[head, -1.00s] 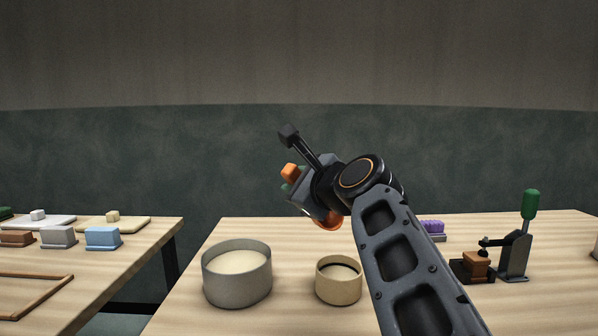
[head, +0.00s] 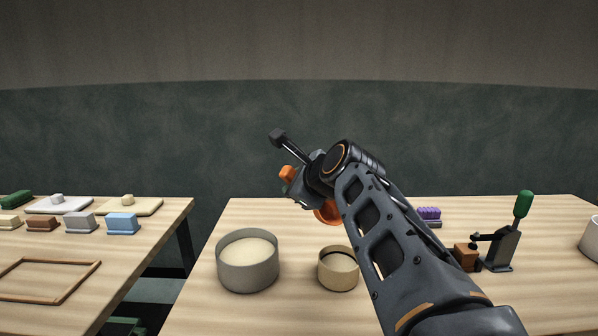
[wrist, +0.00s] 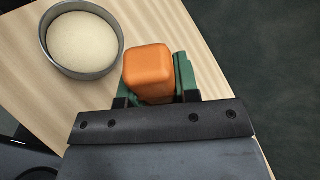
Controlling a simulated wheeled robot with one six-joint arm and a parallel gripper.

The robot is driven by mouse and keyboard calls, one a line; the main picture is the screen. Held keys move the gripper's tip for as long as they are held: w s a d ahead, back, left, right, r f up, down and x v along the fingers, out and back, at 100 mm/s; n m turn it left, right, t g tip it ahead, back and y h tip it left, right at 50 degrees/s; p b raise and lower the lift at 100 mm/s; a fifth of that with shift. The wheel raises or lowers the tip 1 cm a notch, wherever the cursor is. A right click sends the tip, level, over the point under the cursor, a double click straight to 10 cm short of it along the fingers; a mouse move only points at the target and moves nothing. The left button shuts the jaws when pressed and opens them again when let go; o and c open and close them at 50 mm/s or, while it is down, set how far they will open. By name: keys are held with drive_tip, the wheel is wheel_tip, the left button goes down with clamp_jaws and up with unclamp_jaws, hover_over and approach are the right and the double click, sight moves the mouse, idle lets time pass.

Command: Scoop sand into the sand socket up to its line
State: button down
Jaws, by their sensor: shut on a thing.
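My gripper (head: 291,186) is shut on an orange scoop (head: 287,173), held in the air above the far side of the table. In the wrist view my gripper (wrist: 152,82) has green fingers on either side of the scoop's blocky orange end (wrist: 148,68). A rounded orange part shows below my wrist in the head view; whether it holds sand cannot be seen. A grey round tub (head: 247,276) of pale sand (head: 248,251) stands at the left of the table. The tan round cup, seemingly the sand socket (head: 338,276), stands to its right, with a dark band inside; its floor is hidden.
A toggle clamp with a green handle (head: 523,204) and a brown block (head: 466,256) stand at the right. A purple ridged piece (head: 429,214) lies behind my arm. A left table (head: 150,236) holds coloured blocks and a wooden frame (head: 50,281), across a gap.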

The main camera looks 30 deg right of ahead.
drive_tip(key=w+g+h+p, duration=0.1)
drive_tip(key=w+g+p, duration=0.7)
drive_tip(key=p, duration=2.3)
drive_tip(key=g, duration=0.4)
drive_tip(key=shift+a+r, duration=0.25)
drive_tip(key=shift+a, duration=0.1)
drive_tip(key=shift+w+f+g, duration=0.1)
drive_tip(key=shift+g, duration=0.2)
idle(1.0)
